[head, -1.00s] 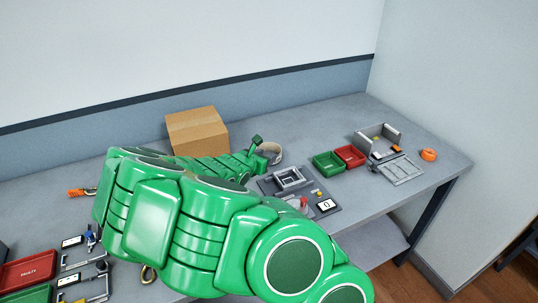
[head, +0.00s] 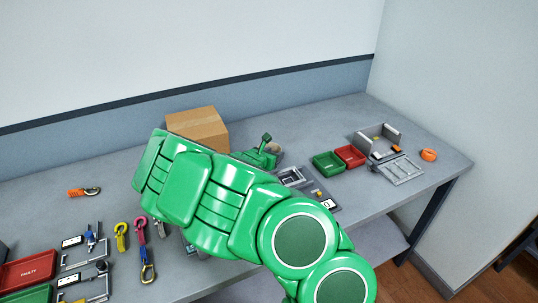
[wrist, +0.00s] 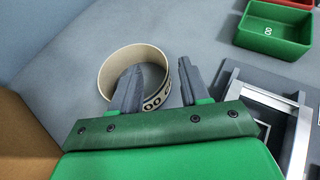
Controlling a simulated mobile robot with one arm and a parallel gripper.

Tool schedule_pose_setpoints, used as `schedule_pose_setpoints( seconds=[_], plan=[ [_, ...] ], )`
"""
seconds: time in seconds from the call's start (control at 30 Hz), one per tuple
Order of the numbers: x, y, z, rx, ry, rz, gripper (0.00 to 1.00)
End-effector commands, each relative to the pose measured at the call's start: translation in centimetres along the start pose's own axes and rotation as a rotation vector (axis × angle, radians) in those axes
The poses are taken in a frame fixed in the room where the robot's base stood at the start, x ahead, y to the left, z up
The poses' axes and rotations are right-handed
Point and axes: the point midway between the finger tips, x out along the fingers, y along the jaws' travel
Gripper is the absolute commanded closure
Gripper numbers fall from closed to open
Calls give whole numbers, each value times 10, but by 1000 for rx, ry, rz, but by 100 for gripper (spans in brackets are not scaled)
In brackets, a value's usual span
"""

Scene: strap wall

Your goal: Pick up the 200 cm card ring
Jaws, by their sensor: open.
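The card ring (wrist: 114,64) is a cream band standing on the grey bench, with dark print on its near side, partly readable as "00 C". In the wrist view my gripper (wrist: 160,66) is open. Its left finger overlaps the ring's opening and its right finger is just outside the ring's right side, so the right part of the band shows between the fingers. I cannot tell how far down the fingers reach. In the head view the ring (head: 275,148) is mostly hidden behind my gripper (head: 267,142).
A cardboard box (head: 197,128) stands left of the ring. A green bin (head: 328,162) and a red bin (head: 350,156) are to the right. A grey device with a square frame (head: 291,177) is close in front. Colored hook straps (head: 121,236) lie at the left front.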

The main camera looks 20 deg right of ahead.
Motion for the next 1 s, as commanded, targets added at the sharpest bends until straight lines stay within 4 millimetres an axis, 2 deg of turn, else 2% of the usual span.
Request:
schedule_pose_setpoints(
  seconds=[0.17, 0.5, 0.83, 0.87, 1.0],
  plan=[
    [11, -1, -2, 1, 2, -2, 55],
    [47, -2, -6, 1, 3, -2, 55],
    [52, -1, -5, -1, 1, -1, 55],
    [52, -1, -5, -1, 1, -1, 56],
    [52, -2, -5, -1, 1, -1, 78]
  ],
)
